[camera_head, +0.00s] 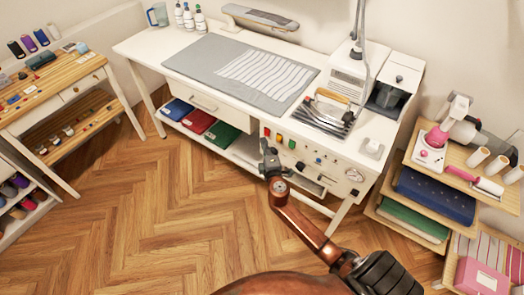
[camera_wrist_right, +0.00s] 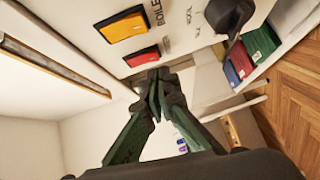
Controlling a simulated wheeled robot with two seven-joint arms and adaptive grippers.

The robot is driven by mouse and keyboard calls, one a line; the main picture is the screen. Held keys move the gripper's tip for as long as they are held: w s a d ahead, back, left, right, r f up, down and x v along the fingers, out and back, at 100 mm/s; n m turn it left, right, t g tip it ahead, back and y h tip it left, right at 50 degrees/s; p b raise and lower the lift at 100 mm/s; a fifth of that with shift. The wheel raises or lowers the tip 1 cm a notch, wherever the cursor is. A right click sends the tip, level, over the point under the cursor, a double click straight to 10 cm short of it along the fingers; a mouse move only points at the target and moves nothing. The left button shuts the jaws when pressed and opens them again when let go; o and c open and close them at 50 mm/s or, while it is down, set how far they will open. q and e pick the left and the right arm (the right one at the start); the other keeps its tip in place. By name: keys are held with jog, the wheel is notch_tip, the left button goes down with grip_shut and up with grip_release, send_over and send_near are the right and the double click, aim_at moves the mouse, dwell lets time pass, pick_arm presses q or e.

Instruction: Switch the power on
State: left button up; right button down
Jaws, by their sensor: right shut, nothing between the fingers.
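The white ironing table (camera_head: 222,120) has a front control panel (camera_head: 318,160) with small coloured switches. In the head view a red switch (camera_head: 267,131) sits at the panel's left end, with an orange one (camera_head: 279,138) and a green one (camera_head: 291,144) beside it. My right gripper (camera_head: 266,147) is shut and empty in front of the panel's left end. In the right wrist view its fingertips (camera_wrist_right: 158,76) are just short of the red switch (camera_wrist_right: 141,56); contact cannot be told. The orange switch (camera_wrist_right: 121,27) lies farther along, near lettering partly reading "BOILE". My left gripper is out of view.
A black knob (camera_wrist_right: 232,15) sticks out beside the switches. Folded red (camera_head: 197,121) and green (camera_head: 222,134) cloths lie on the shelf under the table. A shelf unit (camera_head: 405,222) stands at the right. The wooden floor (camera_head: 170,210) in front is clear.

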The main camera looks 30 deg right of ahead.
jog(key=shift+w+d, duration=0.35)
jog(key=shift+d, duration=0.35)
jog(key=shift+d+f+b, duration=0.1)
jog(key=shift+f+b, duration=0.05)
jog(key=shift+b, duration=0.25)
jog(key=shift+w+d+f+b, duration=0.1)
jog(key=shift+d+f+b, duration=0.15)
jog(key=shift+b, duration=0.75)
jog(key=shift+r+p, duration=0.2)
jog(key=shift+p, duration=0.1)
jog(key=shift+r, duration=0.15)
